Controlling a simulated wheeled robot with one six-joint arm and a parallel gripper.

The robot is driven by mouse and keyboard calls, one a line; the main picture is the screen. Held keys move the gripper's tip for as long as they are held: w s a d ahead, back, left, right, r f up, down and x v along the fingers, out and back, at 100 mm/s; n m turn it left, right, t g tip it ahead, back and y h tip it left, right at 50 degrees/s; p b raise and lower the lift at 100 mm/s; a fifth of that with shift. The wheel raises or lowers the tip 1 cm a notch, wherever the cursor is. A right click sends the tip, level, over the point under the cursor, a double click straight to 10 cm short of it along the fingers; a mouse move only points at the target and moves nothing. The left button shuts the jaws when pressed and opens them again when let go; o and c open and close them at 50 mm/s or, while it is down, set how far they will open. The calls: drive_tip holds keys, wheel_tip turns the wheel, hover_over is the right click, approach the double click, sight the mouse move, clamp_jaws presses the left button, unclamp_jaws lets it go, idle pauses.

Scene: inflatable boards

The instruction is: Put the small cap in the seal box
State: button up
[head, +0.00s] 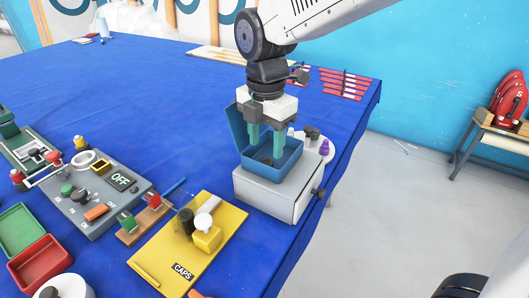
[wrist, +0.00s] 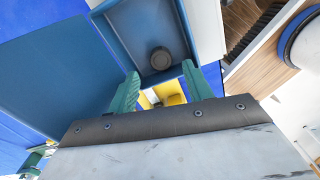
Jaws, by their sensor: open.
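The blue seal box (head: 272,168) stands on a grey-white block with its lid (head: 236,127) swung open on the left. In the wrist view the open box (wrist: 118,25) shows its inside, and the small dark round cap (wrist: 160,58) lies on its floor. My gripper (head: 266,150) points down into the box opening. Its two green fingers (wrist: 160,88) are spread apart with nothing between them, and the cap is clear of both. In the head view the fingers and box wall mostly hide the cap.
The grey-white block (head: 270,192) has a dark side knob. A yellow CAPS board (head: 160,262) holds a dark and a white-topped piece. A grey panel reading OFF (head: 95,205) is left. A round white dish with small items stands behind the box.

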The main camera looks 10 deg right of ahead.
sight(266, 161)
wheel_tip(266, 161, up, 8)
drive_tip(key=s+d+m, duration=0.9)
drive_tip(key=d+m, duration=0.4)
drive_tip(key=d, duration=0.1)
drive_tip(key=s+d+f+m, duration=0.2)
drive_tip(key=s+d+m, duration=0.1)
drive_tip(key=s+m, duration=0.2)
drive_tip(key=s+d+f+m+t, duration=0.1)
drive_tip(key=s+d+f+m, duration=0.2)
drive_tip(key=s+m, duration=0.2)
drive_tip(key=m, duration=0.3)
drive_tip(key=shift+s+d, duration=0.2)
drive_tip(key=shift+d, duration=0.15)
